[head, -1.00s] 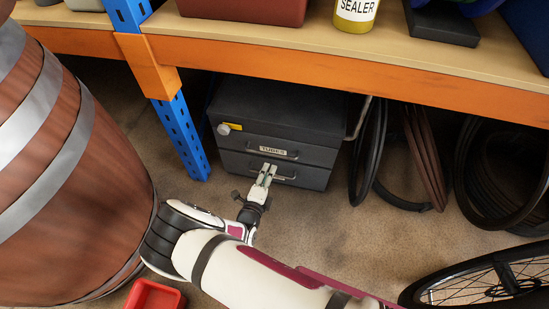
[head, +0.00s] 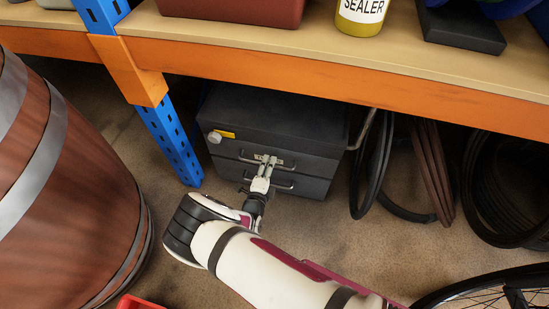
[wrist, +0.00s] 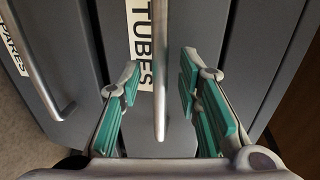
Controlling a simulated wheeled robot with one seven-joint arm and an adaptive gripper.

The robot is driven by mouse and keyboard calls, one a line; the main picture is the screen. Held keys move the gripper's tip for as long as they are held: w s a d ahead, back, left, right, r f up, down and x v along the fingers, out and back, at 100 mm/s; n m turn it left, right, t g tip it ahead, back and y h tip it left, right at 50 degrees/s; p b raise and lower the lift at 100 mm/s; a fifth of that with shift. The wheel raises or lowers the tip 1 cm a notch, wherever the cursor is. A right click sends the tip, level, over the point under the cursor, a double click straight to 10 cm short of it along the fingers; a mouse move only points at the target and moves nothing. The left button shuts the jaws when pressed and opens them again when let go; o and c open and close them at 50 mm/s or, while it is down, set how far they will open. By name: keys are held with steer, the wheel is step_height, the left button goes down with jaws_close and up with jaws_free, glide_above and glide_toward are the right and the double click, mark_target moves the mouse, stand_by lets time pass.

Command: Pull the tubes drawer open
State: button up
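A dark grey drawer cabinet (head: 280,112) stands on the floor under the shelf. Its upper drawer is the tubes drawer; the white TUBES label (wrist: 146,40) shows in the wrist view. The drawer looks closed. Its metal bar handle (wrist: 160,85) stands out from the front. My gripper (head: 266,160) is at this drawer front in the head view and hides the label there. In the wrist view my gripper (wrist: 160,76) is open, one green-padded finger on each side of the handle, with gaps visible on both sides.
The SPARES drawer below has its own handle (head: 270,184). A blue post (head: 170,140) stands left of the cabinet, with a wooden barrel (head: 75,200) further left. Tyres (head: 372,165) hang on the right. The orange shelf beam (head: 330,80) runs above.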

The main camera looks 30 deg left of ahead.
steer(key=shift+w+f, duration=0.1)
steer(key=shift+w, duration=0.45)
jaws_close()
steer(key=shift+s+a, duration=0.1)
